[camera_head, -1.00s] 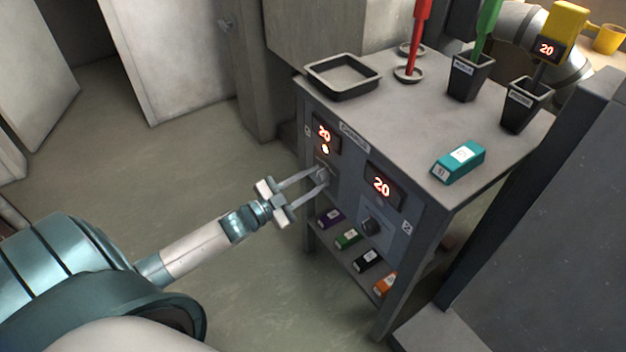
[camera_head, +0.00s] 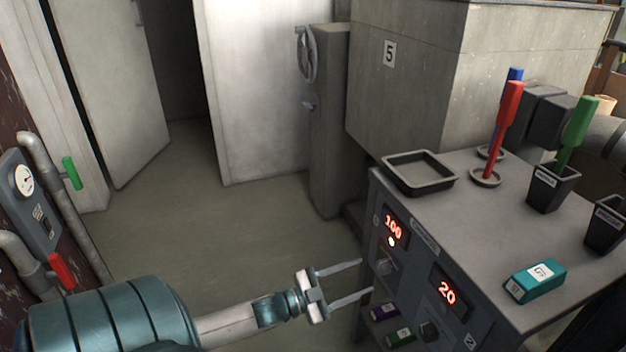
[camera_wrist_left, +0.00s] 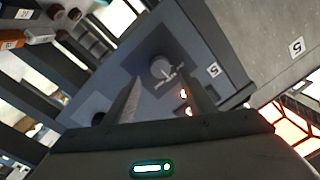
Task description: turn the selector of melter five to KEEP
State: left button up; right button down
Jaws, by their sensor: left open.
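The control panel on the front of the grey cabinet has a left selector knob (camera_head: 386,266) under a red display (camera_head: 395,228) reading 100, with a small lit lamp below the digits. In the left wrist view the knob (camera_wrist_left: 162,68) is a grey disc with a bar, beside a label 5 (camera_wrist_left: 212,69); its position lettering is too small to read. My left gripper (camera_head: 365,277) is open and empty, its fingertips just left of the knob and apart from it. In the left wrist view its fingers (camera_wrist_left: 163,88) point at the knob. My right gripper is not in view.
A second knob (camera_head: 429,330) sits under a display (camera_head: 447,291) reading 20. The cabinet top carries an empty tray (camera_head: 418,173), a teal box (camera_head: 535,281) and tool holders (camera_head: 553,188). A large block marked 5 (camera_head: 455,60) stands behind. Floor left of the cabinet is clear.

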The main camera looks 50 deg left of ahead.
pick_arm(q)
jog(key=v, duration=1.2)
jog(key=shift+p, duration=0.35)
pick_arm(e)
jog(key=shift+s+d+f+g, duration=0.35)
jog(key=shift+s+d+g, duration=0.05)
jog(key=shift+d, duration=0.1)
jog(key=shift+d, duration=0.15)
